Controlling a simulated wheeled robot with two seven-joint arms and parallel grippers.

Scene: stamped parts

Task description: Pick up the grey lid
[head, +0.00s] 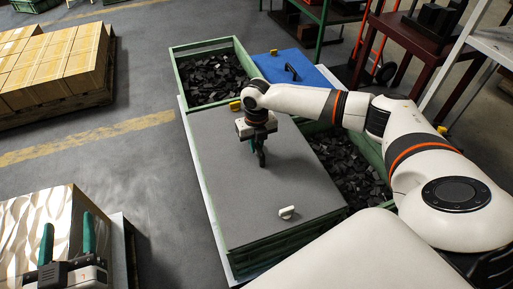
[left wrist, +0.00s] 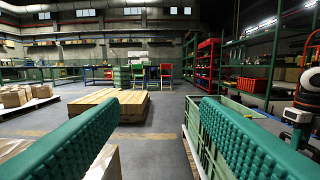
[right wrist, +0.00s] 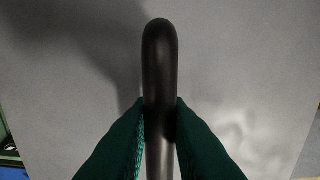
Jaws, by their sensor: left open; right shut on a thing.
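The grey lid (head: 230,170) lies over a green crate (head: 280,246) in the head view. It fills the background of the right wrist view (right wrist: 70,90). My right gripper (head: 260,155) is over the lid. Its green fingers (right wrist: 160,130) are shut on a black bar handle (right wrist: 160,60), one on each side. I cannot tell whether the lid is clear of the crate rim. My left gripper (head: 68,245) is open and empty at the lower left, away from the lid; its fingers (left wrist: 160,125) stand wide apart.
A small white piece (head: 287,212) sits on the lid's near part. Open green bins with black parts stand behind (head: 212,78) and right (head: 350,165). A blue lid (head: 285,68) lies at the back. Cartons (head: 60,65) stand on the left; the floor between is clear.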

